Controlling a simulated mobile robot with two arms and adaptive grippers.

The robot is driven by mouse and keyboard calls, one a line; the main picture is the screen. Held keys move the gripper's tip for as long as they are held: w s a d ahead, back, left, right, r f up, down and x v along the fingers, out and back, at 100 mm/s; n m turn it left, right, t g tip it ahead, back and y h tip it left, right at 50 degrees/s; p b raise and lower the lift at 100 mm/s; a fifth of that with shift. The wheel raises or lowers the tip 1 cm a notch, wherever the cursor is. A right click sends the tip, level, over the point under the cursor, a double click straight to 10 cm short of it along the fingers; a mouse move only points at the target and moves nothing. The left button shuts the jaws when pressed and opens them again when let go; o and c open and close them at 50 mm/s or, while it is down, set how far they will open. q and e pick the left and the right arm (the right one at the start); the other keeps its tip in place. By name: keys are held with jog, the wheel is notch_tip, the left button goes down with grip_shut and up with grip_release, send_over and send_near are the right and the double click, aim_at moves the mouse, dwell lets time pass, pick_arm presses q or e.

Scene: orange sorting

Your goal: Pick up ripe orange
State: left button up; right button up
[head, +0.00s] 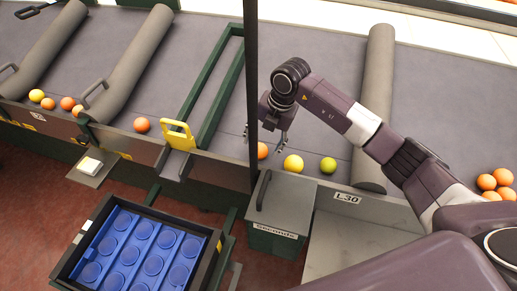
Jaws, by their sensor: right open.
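Several oranges lie along the near edge of the grey conveyor. Another orange fruit (142,125) lies left of the yellow gate handle. My right gripper is open, points down and holds nothing; whether it touches the fruit cannot be told. My left gripper is not in view.
A blue tray (117,221) with round recesses stands in a black frame at lower left. A dark vertical post (251,80) stands beside my right gripper. A green box (280,214) labelled "Seconds" sits below. More oranges (487,182) lie at far right.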

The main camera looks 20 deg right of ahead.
aim_at(261, 146)
jog(key=x, duration=0.3)
jog(key=shift+w+d+f, duration=0.2)
jog(key=shift+f, duration=0.15)
jog(key=c, duration=1.3)
